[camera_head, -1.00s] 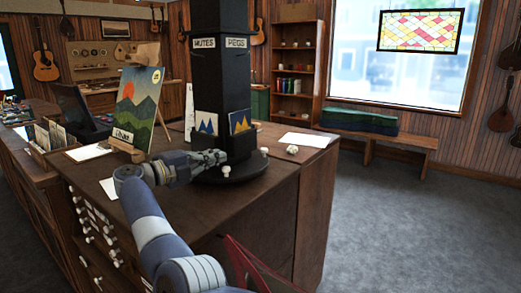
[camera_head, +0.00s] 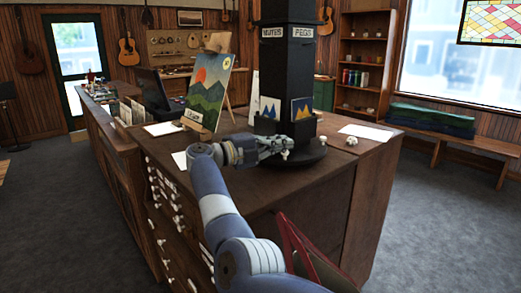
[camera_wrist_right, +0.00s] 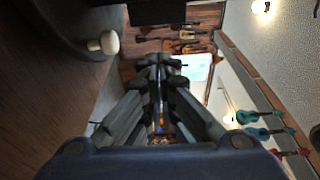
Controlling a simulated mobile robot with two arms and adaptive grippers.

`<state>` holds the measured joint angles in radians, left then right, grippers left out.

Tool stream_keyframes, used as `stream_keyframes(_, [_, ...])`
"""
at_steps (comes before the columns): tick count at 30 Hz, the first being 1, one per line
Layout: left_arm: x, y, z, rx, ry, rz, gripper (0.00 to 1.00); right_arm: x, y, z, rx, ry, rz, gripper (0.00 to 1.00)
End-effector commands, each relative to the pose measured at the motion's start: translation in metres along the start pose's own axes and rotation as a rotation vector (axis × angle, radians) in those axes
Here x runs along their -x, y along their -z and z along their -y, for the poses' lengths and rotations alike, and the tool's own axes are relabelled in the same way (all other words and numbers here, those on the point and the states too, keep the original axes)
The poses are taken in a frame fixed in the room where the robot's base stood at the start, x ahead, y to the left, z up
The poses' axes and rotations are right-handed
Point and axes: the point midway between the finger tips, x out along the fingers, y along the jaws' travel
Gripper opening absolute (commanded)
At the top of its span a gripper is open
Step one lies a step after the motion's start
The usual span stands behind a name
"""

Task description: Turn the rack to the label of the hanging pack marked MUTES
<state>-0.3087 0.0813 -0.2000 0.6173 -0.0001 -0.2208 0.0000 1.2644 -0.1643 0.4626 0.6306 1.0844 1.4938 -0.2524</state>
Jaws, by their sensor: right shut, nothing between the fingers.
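The rack is a dark square column (camera_head: 288,75) on a round base (camera_head: 310,161) on the wooden counter. Two faces show, with the label MUTES (camera_head: 273,32) on the left and PEGS (camera_head: 303,32) on the right. My right gripper (camera_head: 289,143) is shut and empty at the rack's front, just above the base, close to a white knob (camera_head: 285,154). The knob also shows in the right wrist view (camera_wrist_right: 104,42). I cannot tell whether they touch. My left gripper is out of view.
A landscape picture (camera_head: 211,90) stands on the counter (camera_head: 240,199) left of the rack. White sheets (camera_head: 366,132) and a small white object (camera_head: 352,141) lie to the right. A red-edged panel (camera_head: 300,250) is low in front. Open floor lies right of the counter.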

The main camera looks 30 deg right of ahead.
Motion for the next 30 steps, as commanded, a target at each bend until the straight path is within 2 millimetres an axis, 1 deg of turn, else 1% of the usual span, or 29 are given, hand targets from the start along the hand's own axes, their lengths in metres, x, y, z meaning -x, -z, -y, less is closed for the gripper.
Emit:
stream_keyframes(1, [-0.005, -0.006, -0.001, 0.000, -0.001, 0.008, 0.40, 0.009, -0.002, -0.003, 0.001, -0.001, 0.005, 0.00])
stream_keyframes(3, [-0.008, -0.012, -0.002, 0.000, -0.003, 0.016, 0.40, 0.021, -0.004, -0.003, 0.002, -0.001, 0.004, 0.00])
stream_keyframes(5, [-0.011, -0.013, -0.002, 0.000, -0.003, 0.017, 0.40, 0.033, -0.005, -0.004, 0.003, -0.001, 0.004, 0.00])
stream_keyframes(8, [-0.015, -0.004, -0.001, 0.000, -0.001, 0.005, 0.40, 0.047, -0.007, -0.003, 0.003, -0.001, 0.005, 0.00])
stream_keyframes(10, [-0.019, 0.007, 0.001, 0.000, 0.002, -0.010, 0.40, 0.059, -0.008, -0.002, 0.001, 0.001, 0.005, 0.00])
stream_keyframes(12, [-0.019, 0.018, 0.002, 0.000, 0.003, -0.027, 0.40, 0.063, -0.009, -0.002, 0.003, 0.000, 0.001, 0.00])
stream_keyframes(15, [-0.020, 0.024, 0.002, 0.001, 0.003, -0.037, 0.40, 0.070, -0.010, -0.002, 0.004, -0.002, 0.000, 0.00])
stream_keyframes(21, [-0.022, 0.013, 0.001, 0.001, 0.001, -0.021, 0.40, 0.079, -0.010, -0.001, 0.001, -0.001, 0.000, 0.00])
stream_keyframes(25, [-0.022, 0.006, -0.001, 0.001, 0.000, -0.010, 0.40, 0.081, -0.009, -0.001, 0.001, 0.000, 0.001, 0.00])
stream_keyframes(30, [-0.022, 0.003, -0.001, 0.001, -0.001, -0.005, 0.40, 0.082, -0.009, -0.001, 0.001, 0.000, 0.001, 0.00])
